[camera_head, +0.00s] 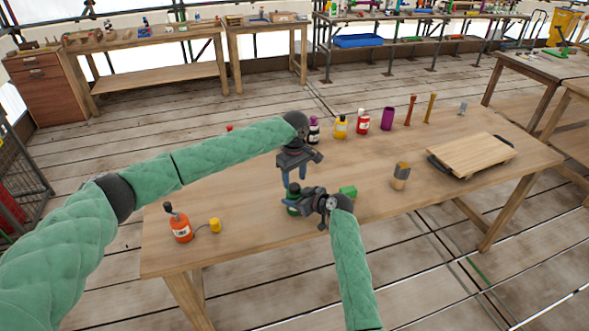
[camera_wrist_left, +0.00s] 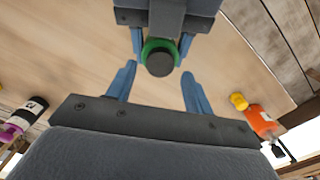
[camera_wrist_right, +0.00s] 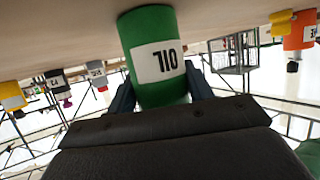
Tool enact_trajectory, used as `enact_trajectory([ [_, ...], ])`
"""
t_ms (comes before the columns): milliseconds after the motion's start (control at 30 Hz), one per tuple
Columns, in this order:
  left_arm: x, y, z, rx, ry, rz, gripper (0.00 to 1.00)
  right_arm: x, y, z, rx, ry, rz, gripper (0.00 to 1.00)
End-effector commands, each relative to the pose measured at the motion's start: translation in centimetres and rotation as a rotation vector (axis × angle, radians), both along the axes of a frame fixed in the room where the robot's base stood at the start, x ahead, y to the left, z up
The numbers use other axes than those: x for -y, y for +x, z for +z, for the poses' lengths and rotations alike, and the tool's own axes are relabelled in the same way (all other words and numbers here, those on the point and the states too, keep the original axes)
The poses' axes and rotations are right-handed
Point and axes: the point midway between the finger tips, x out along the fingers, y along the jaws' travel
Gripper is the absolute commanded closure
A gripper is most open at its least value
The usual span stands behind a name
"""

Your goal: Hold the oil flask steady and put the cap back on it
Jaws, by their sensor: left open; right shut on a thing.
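The green oil flask (camera_head: 292,207) stands upright on the wooden table. Its label reads OIL in the right wrist view (camera_wrist_right: 158,62). My right gripper (camera_head: 304,203) is shut on the flask's body from the side. My left gripper (camera_head: 294,183) is open and points down above the flask, its fingers apart and holding nothing. In the left wrist view a dark round piece (camera_wrist_left: 160,60) sits centred on the green top, between the line of my left fingers. It looks like the cap, but whether it is fully seated cannot be told.
An orange bottle (camera_head: 180,228) and a yellow cylinder (camera_head: 215,225) stand at left. Several bottles, including a yellow one (camera_head: 340,127), line the back. A wooden board (camera_head: 472,154) lies at right. The table's front is mostly clear.

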Motion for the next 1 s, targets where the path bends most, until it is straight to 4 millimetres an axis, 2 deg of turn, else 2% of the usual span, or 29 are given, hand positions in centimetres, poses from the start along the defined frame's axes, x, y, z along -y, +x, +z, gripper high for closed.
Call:
enact_trajectory([
  [100, 0.0, 0.0, -1.5, -0.001, 0.001, -0.001, 0.48, 0.0, 0.0, 0.0, 0.000, 0.000, 0.000, 1.00],
  [300, 0.0, 0.0, -2.8, 0.001, -0.001, 0.000, 0.48, 0.0, 0.0, 0.0, 0.000, 0.000, 0.000, 1.00],
  [633, 0.0, 0.0, -3.1, 0.001, -0.001, -0.001, 0.48, 0.0, 0.0, 0.0, 0.000, 0.000, 0.000, 1.00],
  [667, 0.0, 0.0, -3.1, 0.001, -0.001, -0.001, 0.50, 0.0, 0.0, 0.0, 0.000, 0.000, 0.000, 1.00],
  [867, 0.0, 0.0, -3.1, 0.001, -0.001, -0.001, 0.89, 0.0, 0.0, 0.0, 0.000, 0.000, 0.000, 1.00],
  [900, 0.0, 0.0, -3.1, 0.001, -0.001, -0.001, 0.93, 0.0, 0.0, 0.0, 0.000, 0.000, 0.000, 1.00],
  [1000, 0.0, 0.0, -3.1, 0.001, -0.001, -0.001, 0.93, 0.0, 0.0, 0.0, 0.000, 0.000, 0.000, 1.00],
])
